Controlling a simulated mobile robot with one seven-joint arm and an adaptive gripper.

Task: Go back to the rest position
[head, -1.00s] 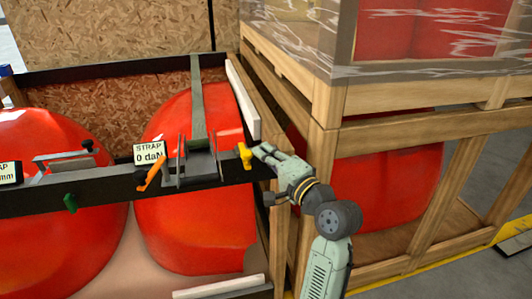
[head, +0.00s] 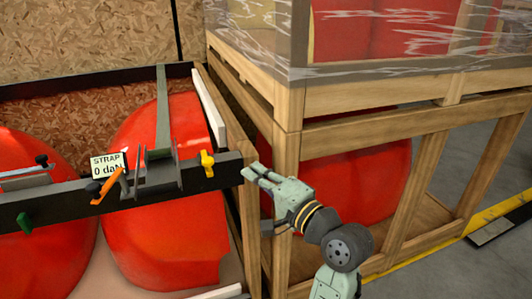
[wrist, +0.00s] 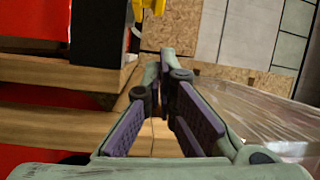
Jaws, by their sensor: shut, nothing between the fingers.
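My gripper (head: 252,172) is shut and empty in the head view. It is just right of the end of the black crossbar (head: 70,197), in front of the wooden crate's corner post. A yellow clamp (head: 207,164) sits on the bar's right end, left of my fingertips and apart from them. In the wrist view my gripper's fingers (wrist: 167,62) meet at the tips, with nothing seen between them. The yellow clamp's edge shows at the top of the wrist view (wrist: 152,5).
Red nosecones (head: 160,200) lie under the bar, with a grey strap and a "STRAP 0 daN" sign (head: 107,165). A wooden crate (head: 400,125) with plastic-wrapped cargo on top stands close behind and right of my arm.

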